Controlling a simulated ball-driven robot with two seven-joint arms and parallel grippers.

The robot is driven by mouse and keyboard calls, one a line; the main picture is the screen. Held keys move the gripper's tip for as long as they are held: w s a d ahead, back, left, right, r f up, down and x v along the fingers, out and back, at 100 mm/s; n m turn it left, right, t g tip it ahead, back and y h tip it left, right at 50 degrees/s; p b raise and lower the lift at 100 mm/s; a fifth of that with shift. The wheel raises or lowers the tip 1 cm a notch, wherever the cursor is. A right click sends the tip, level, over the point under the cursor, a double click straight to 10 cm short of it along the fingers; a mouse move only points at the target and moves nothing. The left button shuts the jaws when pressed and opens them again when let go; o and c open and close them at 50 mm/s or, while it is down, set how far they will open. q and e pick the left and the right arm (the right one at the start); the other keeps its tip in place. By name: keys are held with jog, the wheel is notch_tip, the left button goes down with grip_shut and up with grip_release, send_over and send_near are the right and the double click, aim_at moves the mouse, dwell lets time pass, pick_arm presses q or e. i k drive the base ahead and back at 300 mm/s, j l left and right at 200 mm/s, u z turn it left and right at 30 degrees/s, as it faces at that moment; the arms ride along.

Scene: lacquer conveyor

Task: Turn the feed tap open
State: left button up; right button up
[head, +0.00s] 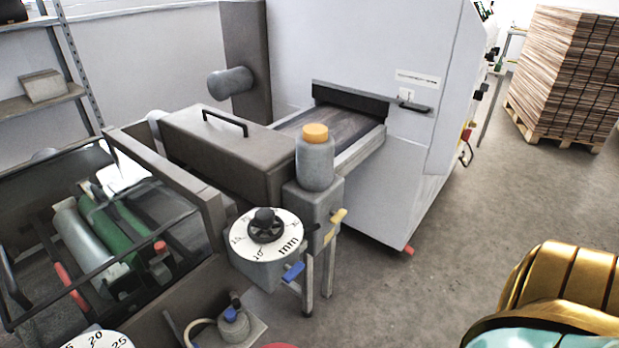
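A grey bottle (315,165) with an orange cap stands on a grey post beside the conveyor machine. A yellow lever (338,217) sticks out of the post's right side, tilted up to the right. A blue lever (293,271) sits lower, on the front of the housing under a white mm dial (266,235) with a black knob. I cannot tell for sure which lever is the feed tap, nor whether it is open. Nothing is touching either lever. Neither of my grippers is in the head view.
The roller unit (100,235) with green and grey rollers fills the left. A dark belt (327,128) runs into the large white machine (385,50). A small can (233,322) with a blue top stands below the dial. Stacked boards (575,70) stand back right; the floor (470,215) between is clear.

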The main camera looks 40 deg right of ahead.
aim_at(292, 272)
jog(key=l+z, duration=0.1)
jog(key=z, duration=1)
jog(key=k, duration=0.15)
jog(key=l+u, duration=0.4)
jog(key=l, duration=0.55)
jog(key=i, duration=0.05)
